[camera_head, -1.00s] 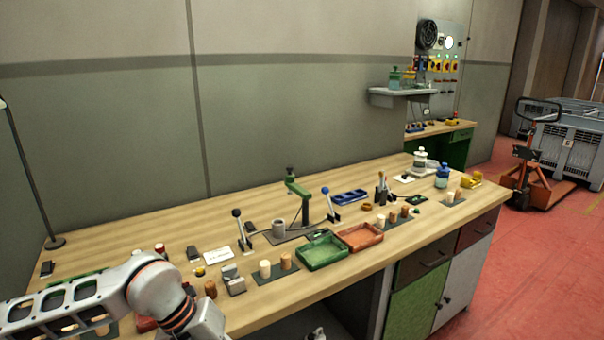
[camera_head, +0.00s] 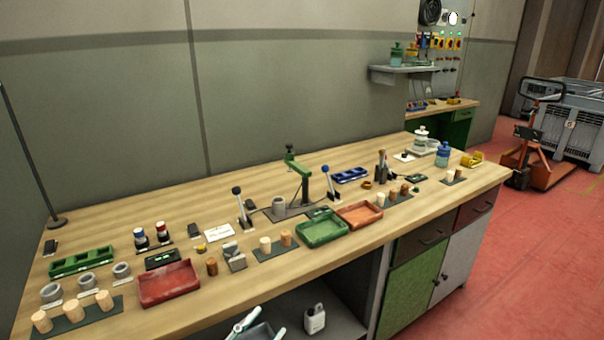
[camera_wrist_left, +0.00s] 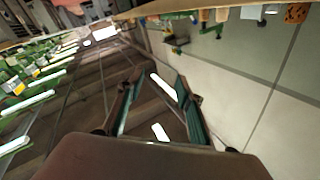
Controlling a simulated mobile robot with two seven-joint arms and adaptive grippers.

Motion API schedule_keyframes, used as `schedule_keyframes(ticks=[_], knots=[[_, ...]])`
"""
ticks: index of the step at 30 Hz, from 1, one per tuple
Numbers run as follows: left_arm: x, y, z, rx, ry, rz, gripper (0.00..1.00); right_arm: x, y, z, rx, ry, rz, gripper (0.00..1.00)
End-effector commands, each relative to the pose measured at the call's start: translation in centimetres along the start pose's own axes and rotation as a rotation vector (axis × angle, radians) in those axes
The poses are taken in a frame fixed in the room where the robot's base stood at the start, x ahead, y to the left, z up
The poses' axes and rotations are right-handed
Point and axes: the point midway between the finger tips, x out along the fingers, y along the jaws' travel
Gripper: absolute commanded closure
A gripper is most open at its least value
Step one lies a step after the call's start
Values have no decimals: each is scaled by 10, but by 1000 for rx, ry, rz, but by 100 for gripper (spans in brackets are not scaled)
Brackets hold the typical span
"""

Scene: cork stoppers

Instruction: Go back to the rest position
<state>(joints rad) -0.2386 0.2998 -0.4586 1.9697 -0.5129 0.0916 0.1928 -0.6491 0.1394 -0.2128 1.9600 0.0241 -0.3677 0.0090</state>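My left gripper (camera_head: 267,320) shows only by its fingers at the bottom edge of the head view, in front of the bench and below its top. In the left wrist view it (camera_wrist_left: 158,76) has its two teal-sided fingers spread apart with nothing between them. The left arm itself is out of the head view. My right gripper is not in view.
A red tray (camera_head: 168,283), a green tray (camera_head: 322,229) and an orange tray (camera_head: 359,214) lie along the bench. A green press (camera_head: 303,185) stands behind them. A white bottle (camera_head: 314,319) stands on the shelf under the bench.

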Motion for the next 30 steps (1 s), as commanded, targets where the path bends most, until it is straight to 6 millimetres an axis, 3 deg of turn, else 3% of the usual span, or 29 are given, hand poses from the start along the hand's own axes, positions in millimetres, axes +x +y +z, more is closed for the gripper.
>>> schedule_keyframes(ticks=[1, 6, 9, 12, 15, 18, 30], knots=[[-19, 2, 33, -55, -104, -37, 64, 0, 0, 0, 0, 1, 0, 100], [-91, 17, 123, -197, -415, -109, 64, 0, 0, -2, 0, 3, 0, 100], [-134, 32, 160, -263, -562, -125, 64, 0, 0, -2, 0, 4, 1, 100], [-169, 46, 184, -312, -668, -129, 64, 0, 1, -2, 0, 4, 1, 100], [-191, 56, 196, -343, -732, -128, 64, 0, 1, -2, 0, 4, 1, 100], [-201, 60, 202, -358, -760, -128, 64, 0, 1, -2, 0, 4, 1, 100], [-202, 61, 202, -358, -762, -127, 64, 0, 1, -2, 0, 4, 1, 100]])
